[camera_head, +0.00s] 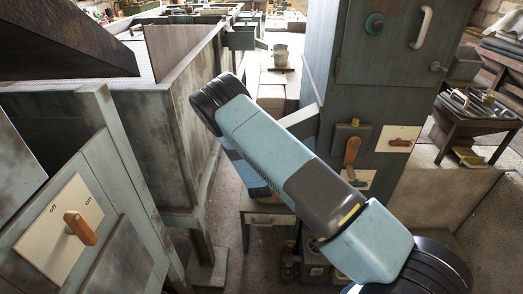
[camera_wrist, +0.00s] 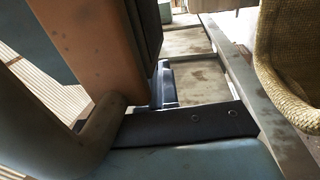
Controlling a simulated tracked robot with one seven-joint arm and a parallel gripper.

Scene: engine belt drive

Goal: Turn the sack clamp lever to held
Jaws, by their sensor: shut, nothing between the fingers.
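In the wrist view, a woven straw-coloured sack or basket (camera_wrist: 290,75) hangs at the right edge. A large orange-brown block (camera_wrist: 110,45) with a dark side fills the upper left, very close; it may be a lever handle, but I cannot tell. My gripper (camera_wrist: 163,85) shows as dark parts in the middle, shut and empty. I cannot tell whether it touches the block. In the head view, my arm crosses the middle and my gripper is hidden. Wooden-handled levers show on the left panel (camera_head: 80,228) and on the dark cabinet (camera_head: 351,152). No sack clamp is clearly identifiable.
The left lever's cream plate (camera_head: 60,230) has "off" marks. The tall dark cabinet (camera_head: 380,60) stands right of my arm, and a large metal bin (camera_head: 185,120) stands left. A small table (camera_head: 480,108) with metal parts is at the far right. A narrow floor strip (camera_head: 232,215) is clear.

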